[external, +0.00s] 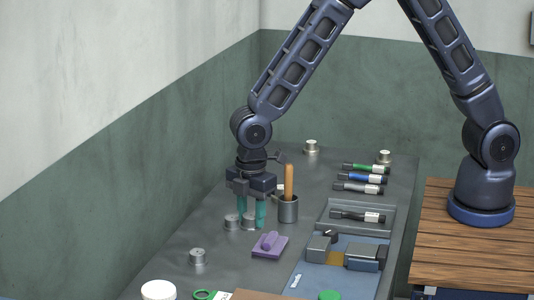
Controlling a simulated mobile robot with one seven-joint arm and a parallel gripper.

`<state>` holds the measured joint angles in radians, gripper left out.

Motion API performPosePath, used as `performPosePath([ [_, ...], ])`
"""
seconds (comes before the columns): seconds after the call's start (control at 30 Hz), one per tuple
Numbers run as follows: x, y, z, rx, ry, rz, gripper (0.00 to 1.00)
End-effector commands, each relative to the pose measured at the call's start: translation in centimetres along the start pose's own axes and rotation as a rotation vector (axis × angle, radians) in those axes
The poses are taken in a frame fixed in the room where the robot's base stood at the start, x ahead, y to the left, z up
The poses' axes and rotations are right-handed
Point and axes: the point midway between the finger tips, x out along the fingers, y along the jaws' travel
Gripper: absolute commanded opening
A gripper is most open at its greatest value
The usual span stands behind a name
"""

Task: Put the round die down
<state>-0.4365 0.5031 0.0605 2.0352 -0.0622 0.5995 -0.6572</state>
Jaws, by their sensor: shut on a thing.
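My gripper (251,221) points straight down at the left side of the grey bench, with two teal fingers. It is shut on the round die (248,222), a short silvery cylinder low between the fingertips. The die is at or very near the bench top; I cannot tell if it touches. The fingers partly hide it. A similar silvery cylinder (232,222) stands close on its left.
A purple block (269,245) lies in front. Another metal cylinder (198,257) stands front left. Markers (358,188) and a grey tray (328,213) are on the right. Bench left of the purple block is clear.

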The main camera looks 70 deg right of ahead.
Motion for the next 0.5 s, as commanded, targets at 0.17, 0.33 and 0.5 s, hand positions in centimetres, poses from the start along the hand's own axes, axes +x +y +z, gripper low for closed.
performPosePath([
  [0.17, -4.0, 0.1, -0.1, 0.001, 0.003, 0.003, 0.0],
  [0.33, -6.3, 0.1, 0.0, 0.0, 0.002, 0.001, 0.0],
  [0.5, -7.2, 0.8, 0.4, 0.004, -0.001, 0.0, 0.0],
])
